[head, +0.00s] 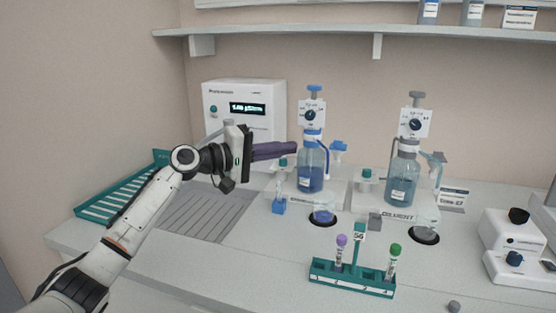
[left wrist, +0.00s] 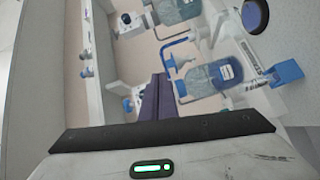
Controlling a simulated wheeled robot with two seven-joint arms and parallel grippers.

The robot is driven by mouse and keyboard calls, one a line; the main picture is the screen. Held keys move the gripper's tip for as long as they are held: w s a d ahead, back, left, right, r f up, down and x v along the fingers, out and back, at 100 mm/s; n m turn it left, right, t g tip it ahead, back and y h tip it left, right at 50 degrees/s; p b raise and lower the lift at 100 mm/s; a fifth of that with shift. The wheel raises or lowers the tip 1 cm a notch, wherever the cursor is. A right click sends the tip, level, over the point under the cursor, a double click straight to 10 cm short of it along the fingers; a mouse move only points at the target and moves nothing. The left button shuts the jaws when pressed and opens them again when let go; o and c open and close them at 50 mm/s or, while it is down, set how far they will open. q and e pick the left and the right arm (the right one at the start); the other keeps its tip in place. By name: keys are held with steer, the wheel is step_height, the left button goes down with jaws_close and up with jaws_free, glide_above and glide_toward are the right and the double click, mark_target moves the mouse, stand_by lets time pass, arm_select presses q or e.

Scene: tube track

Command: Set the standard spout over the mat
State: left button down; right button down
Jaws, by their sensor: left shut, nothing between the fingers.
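The left dispenser bottle (head: 311,170) holds blue liquid under a white head with a dark dial. Its blue spout (head: 339,148) sticks out to the right of the neck. The spout is not above this mat. My left gripper (head: 294,149) is shut and empty, its purple fingers pointing right, just left of the bottle's neck; whether they touch it I cannot tell. The fingers also show in the left wrist view (left wrist: 153,100). My right gripper is out of view.
The dispenser marked DILUENT (head: 402,180) stands to the right, with another dark mat (head: 425,238). A green tube rack (head: 352,279) is at the front. A white instrument (head: 245,110) stands behind my left arm. A grey ribbed area (head: 205,212) on the left is clear.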

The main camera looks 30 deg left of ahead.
arm_select(q)
steer(key=s+d, duration=0.2)
steer(key=s, duration=0.4)
steer(key=shift+d+r, duration=0.2)
steer(key=shift+d, duration=0.1)
steer(key=shift+f, duration=0.1)
